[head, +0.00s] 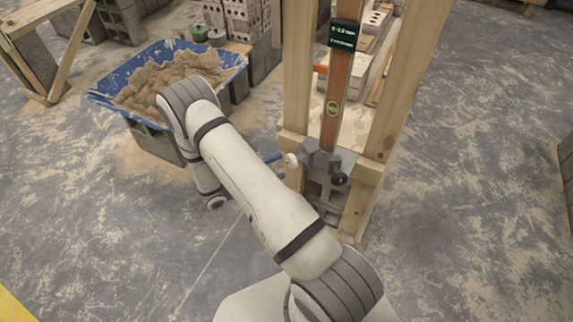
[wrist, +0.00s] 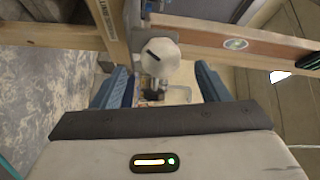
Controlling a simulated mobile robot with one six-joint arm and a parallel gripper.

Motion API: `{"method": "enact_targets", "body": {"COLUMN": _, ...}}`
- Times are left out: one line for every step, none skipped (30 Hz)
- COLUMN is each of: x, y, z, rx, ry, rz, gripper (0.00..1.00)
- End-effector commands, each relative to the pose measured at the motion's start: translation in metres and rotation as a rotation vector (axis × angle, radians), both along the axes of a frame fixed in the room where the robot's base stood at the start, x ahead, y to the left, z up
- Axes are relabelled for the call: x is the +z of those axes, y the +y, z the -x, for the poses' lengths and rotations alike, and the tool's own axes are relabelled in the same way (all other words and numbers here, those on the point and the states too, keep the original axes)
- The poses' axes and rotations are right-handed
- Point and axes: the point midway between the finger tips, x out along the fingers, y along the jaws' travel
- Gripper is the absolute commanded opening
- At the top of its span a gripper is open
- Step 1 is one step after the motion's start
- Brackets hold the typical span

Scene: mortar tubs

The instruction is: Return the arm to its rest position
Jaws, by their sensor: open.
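My arm reaches from the bottom of the head view, bends near the blue tub, and comes back toward a wooden frame. My gripper (head: 274,160) is partly hidden behind the arm; its blue fingers point at a pale round knob (head: 292,160) on a grey clamp (head: 325,160). In the wrist view my gripper (wrist: 161,74) is open, with one blue finger on each side of the knob (wrist: 158,58). A gap shows between the knob and each finger. I cannot tell how deep the knob sits between them.
A wooden frame (head: 384,95) stands close by, holding an upright brown level (head: 335,95) with a small display (head: 344,34). A blue tub (head: 105,88) of sand-coloured mortar sits on blocks beneath my arm's bend. Bricks (head: 243,18) are stacked behind. Floor at right is clear.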

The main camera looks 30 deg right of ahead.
Motion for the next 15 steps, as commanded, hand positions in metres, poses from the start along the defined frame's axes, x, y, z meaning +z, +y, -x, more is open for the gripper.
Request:
{"method": "enact_targets", "body": {"x": -0.001, "y": 0.008, "z": 0.000, "rx": 0.002, "ry": -0.001, "rz": 0.000, "gripper": 0.68}}
{"method": "enact_targets", "body": {"x": -0.001, "y": 0.011, "z": 0.000, "rx": 0.002, "ry": -0.001, "rz": 0.000, "gripper": 0.68}}
{"method": "enact_targets", "body": {"x": -0.001, "y": 0.014, "z": 0.001, "rx": 0.001, "ry": -0.001, "rz": 0.000, "gripper": 0.68}}
{"method": "enact_targets", "body": {"x": -0.001, "y": 0.016, "z": 0.001, "rx": 0.000, "ry": 0.000, "rz": 0.000, "gripper": 0.68}}
{"method": "enact_targets", "body": {"x": -0.001, "y": 0.018, "z": 0.001, "rx": 0.000, "ry": 0.000, "rz": 0.000, "gripper": 0.68}}
{"method": "enact_targets", "body": {"x": -0.001, "y": 0.020, "z": 0.002, "rx": 0.000, "ry": 0.001, "rz": 0.000, "gripper": 0.68}}
{"method": "enact_targets", "body": {"x": -0.001, "y": 0.020, "z": 0.002, "rx": -0.001, "ry": 0.001, "rz": -0.001, "gripper": 0.68}}
{"method": "enact_targets", "body": {"x": 0.000, "y": 0.021, "z": 0.002, "rx": -0.001, "ry": 0.001, "rz": -0.001, "gripper": 0.68}}
{"method": "enact_targets", "body": {"x": 0.000, "y": 0.021, "z": 0.002, "rx": -0.001, "ry": 0.001, "rz": -0.001, "gripper": 0.68}}
{"method": "enact_targets", "body": {"x": 0.000, "y": 0.021, "z": 0.002, "rx": -0.001, "ry": 0.001, "rz": -0.001, "gripper": 0.68}}
{"method": "enact_targets", "body": {"x": 0.000, "y": 0.021, "z": 0.002, "rx": -0.001, "ry": 0.001, "rz": -0.001, "gripper": 0.68}}
{"method": "enact_targets", "body": {"x": 0.000, "y": 0.020, "z": 0.002, "rx": -0.001, "ry": 0.001, "rz": -0.001, "gripper": 0.68}}
{"method": "enact_targets", "body": {"x": 0.000, "y": 0.020, "z": 0.002, "rx": -0.001, "ry": 0.001, "rz": -0.001, "gripper": 0.68}}
{"method": "enact_targets", "body": {"x": 0.000, "y": 0.020, "z": 0.002, "rx": -0.001, "ry": 0.001, "rz": -0.001, "gripper": 0.68}}
{"method": "enact_targets", "body": {"x": 0.000, "y": 0.020, "z": 0.002, "rx": -0.001, "ry": 0.001, "rz": -0.001, "gripper": 0.68}}
